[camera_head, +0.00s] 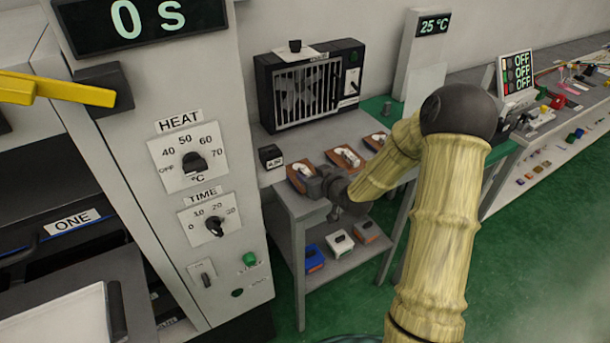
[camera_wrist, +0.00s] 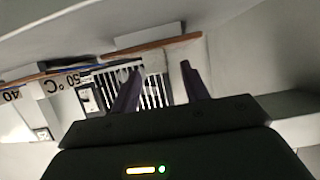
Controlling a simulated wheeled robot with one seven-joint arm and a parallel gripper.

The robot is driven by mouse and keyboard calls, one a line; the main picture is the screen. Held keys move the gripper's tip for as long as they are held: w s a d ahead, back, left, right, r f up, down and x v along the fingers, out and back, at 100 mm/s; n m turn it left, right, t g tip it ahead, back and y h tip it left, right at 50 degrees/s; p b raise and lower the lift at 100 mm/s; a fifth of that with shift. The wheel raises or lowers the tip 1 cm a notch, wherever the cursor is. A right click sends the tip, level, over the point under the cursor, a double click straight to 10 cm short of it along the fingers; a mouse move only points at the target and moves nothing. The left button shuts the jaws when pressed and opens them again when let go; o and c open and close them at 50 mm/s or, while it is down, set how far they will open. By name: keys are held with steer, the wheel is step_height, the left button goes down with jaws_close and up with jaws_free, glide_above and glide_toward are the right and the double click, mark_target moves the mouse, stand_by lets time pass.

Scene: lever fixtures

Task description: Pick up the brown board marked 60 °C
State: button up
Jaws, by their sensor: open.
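Three brown boards with pale pieces on top stand on the grey table in the head view: a near one (camera_head: 301,176), a middle one (camera_head: 345,158) and a far one (camera_head: 377,140). Their markings are too small to read there. My gripper (camera_head: 323,184) is beside the near board and partly covers it. In the wrist view, my gripper (camera_wrist: 162,68) is open, with two dark fingers apart. A brown board edge (camera_wrist: 150,49) crosses just beyond the fingertips. Labels reading 40 and 50 °C (camera_wrist: 65,83) show inverted at left. No 60 °C marking is legible.
A black fan heater (camera_head: 310,85) stands behind the boards. The control cabinet (camera_head: 195,130) is close on the left. A lower shelf (camera_head: 345,258) holds several small blocks. A long bench (camera_head: 560,140) with small items runs along the right.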

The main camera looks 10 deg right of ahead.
steer(key=x, duration=0.2)
steer(key=shift+w+a+f, duration=0.1)
steer(key=shift+w+f, duration=0.05)
steer(key=shift+w, duration=0.15)
jaws_close()
